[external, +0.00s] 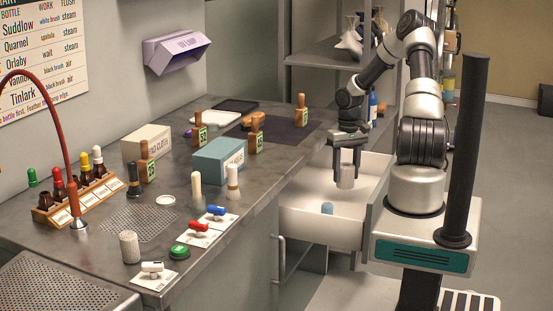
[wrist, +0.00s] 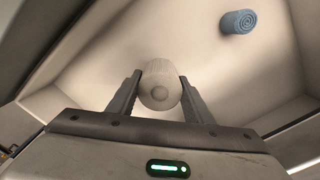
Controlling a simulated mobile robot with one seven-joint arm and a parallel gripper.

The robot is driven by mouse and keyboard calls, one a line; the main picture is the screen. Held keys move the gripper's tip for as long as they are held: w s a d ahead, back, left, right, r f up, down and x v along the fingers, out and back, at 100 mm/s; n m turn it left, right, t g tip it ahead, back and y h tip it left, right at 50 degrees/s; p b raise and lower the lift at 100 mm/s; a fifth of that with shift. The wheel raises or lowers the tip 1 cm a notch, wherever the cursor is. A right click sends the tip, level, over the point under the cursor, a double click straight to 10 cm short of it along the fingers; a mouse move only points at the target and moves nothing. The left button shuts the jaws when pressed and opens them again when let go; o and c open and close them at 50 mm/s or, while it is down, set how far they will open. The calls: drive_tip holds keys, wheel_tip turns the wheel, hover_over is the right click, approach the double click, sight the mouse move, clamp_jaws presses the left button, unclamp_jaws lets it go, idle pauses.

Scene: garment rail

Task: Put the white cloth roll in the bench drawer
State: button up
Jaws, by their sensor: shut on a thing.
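The white cloth roll (external: 346,177) is in my gripper (external: 347,170), which is shut on it. In the external view the roll hangs upright over the open bench drawer (external: 310,226). In the wrist view the roll (wrist: 160,86) sits between the two fingers of my gripper (wrist: 160,92), with the pale drawer floor (wrist: 110,70) behind it. I cannot tell exactly how far above the floor the roll is.
A blue roll (external: 327,208) lies in the drawer; it also shows at the upper right of the wrist view (wrist: 239,21). The bench top (external: 262,185) beside the drawer holds stamps, boxes and bottles. Drawer floor around the blue roll is clear.

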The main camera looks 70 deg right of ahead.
sight(345, 185)
drive_tip(key=shift+f+b, duration=0.55)
drive_tip(key=shift+f, duration=1.95)
drive_tip(key=shift+f, duration=0.1)
drive_tip(key=o, duration=1.1)
wheel_tip(345, 185, up, 12)
drive_tip(key=p, duration=0.3)
